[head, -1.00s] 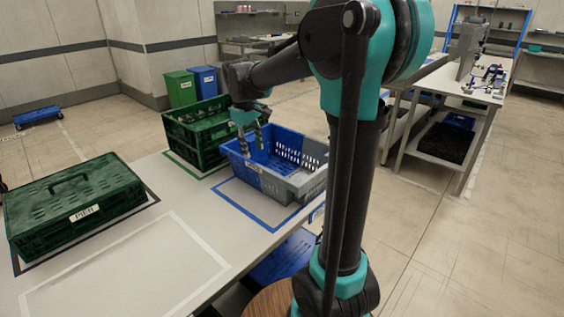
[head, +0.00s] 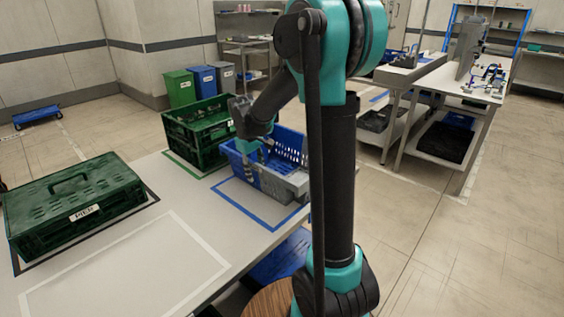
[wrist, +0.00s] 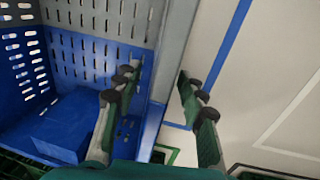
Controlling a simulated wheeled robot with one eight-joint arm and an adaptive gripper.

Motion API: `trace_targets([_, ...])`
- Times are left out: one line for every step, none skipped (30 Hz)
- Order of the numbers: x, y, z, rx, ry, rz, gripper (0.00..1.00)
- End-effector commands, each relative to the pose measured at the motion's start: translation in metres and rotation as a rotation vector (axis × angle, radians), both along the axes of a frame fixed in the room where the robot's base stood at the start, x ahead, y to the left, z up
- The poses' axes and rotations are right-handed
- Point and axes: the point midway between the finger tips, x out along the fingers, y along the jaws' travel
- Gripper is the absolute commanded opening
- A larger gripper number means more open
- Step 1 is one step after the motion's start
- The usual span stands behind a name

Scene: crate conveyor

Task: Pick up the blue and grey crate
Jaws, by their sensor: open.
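The blue and grey crate (head: 293,187) stands inside the blue outline on the table. My gripper (head: 255,172) is open and low over its near left long wall in the head view. In the wrist view, my gripper (wrist: 157,82) straddles that wall of the crate (wrist: 95,62): one finger is inside the crate, the other outside over the table. The wall runs between them with gaps visible. A plain blue block (wrist: 66,126) shows inside the crate. My arm hides part of the crate's right end in the head view.
A dark green crate (head: 187,140) stands just behind the crate. A lidded green crate (head: 60,217) is at the table's left. The white-outlined area (head: 130,265) in front is empty. A blue crate (head: 280,258) sits below the table edge.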

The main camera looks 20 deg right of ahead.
Motion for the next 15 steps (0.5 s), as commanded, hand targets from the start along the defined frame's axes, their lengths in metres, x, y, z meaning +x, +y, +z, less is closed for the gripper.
trace_targets([0.0000, -0.0001, 0.0001, 0.000, 0.000, 0.000, 0.41])
trace_targets([0.0000, -0.0001, 0.0002, 0.000, 0.000, 0.000, 0.41])
trace_targets([0.0000, -0.0001, 0.0002, 0.000, 0.000, 0.000, 0.41])
trace_targets([0.0001, 0.0000, 0.0003, 0.000, 0.000, 0.000, 0.39])
trace_targets([0.0001, 0.0000, 0.0003, 0.000, 0.000, 0.000, 0.36])
trace_targets([0.0001, 0.0000, 0.0003, 0.000, 0.000, 0.000, 0.31])
trace_targets([0.0001, 0.0000, 0.0004, 0.000, 0.000, 0.000, 0.27])
trace_targets([0.0001, 0.0000, 0.0004, 0.000, 0.000, 0.000, 0.23])
trace_targets([0.0001, 0.0000, 0.0004, 0.000, 0.000, 0.000, 0.18])
trace_targets([0.0001, 0.0000, 0.0004, 0.000, 0.000, 0.000, 0.15])
trace_targets([0.0001, 0.0000, 0.0004, 0.000, 0.000, 0.000, 0.11])
trace_targets([0.0001, 0.0000, 0.0005, 0.000, 0.000, 0.000, 0.06])
trace_targets([0.0001, 0.0000, 0.0005, 0.000, 0.000, 0.000, 0.02])
trace_targets([0.0000, 0.0001, 0.0005, 0.000, 0.000, 0.000, 0.00])
trace_targets([0.0000, 0.0001, 0.0005, 0.000, 0.000, 0.000, 0.00])
